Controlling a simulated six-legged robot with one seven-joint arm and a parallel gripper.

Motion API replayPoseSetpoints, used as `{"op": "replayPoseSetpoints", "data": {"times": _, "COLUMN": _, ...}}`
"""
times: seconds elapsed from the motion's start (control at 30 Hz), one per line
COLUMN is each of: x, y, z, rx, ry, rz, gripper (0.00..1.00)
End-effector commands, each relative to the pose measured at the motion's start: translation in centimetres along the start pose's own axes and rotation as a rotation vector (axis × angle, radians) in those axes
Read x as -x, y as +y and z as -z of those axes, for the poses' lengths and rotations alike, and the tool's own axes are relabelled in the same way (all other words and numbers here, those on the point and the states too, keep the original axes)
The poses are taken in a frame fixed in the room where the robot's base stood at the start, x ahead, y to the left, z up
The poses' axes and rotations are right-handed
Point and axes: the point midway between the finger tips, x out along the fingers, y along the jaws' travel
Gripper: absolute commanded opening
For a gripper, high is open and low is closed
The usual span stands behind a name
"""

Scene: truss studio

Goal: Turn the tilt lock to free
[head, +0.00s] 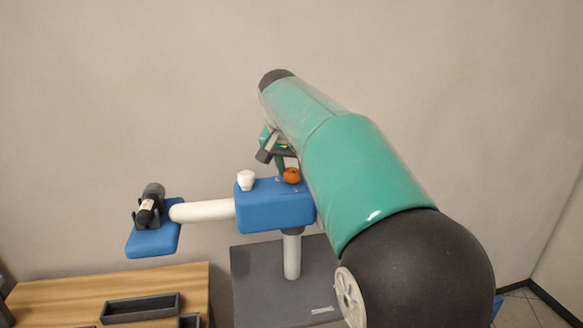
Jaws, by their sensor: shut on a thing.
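A blue block (268,208) on a white post carries two knobs on its top. The orange knob (292,176) is at the right, close to my arm. The white knob (246,179) is at the left and stands clear. I cannot tell from any label which one is the tilt lock. My gripper (283,165) shows only partly behind my teal arm, directly over the orange knob. It is shut on the orange knob; the exact finger contact is mostly hidden by the arm.
A white bar (203,210) runs left from the block to a blue plate (153,242) holding a dark camera-like device (149,206). The post stands on a grey base (262,290). A wooden table (60,296) with a dark tray (140,308) is at the lower left.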

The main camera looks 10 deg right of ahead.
Motion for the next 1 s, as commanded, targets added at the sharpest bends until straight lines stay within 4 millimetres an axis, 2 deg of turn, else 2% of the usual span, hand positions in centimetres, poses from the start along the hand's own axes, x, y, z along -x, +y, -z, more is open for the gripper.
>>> {"op": "replayPoseSetpoints", "data": {"times": 0.27, "x": 0.08, "y": 0.23, "z": -0.04, "rx": 0.181, "ry": -0.002, "rz": 0.077, "gripper": 0.13}}
{"op": "replayPoseSetpoints", "data": {"times": 1.0, "x": 0.00, "y": 0.59, "z": 0.23, "rx": 0.827, "ry": -0.001, "rz": 0.347, "gripper": 0.13}}
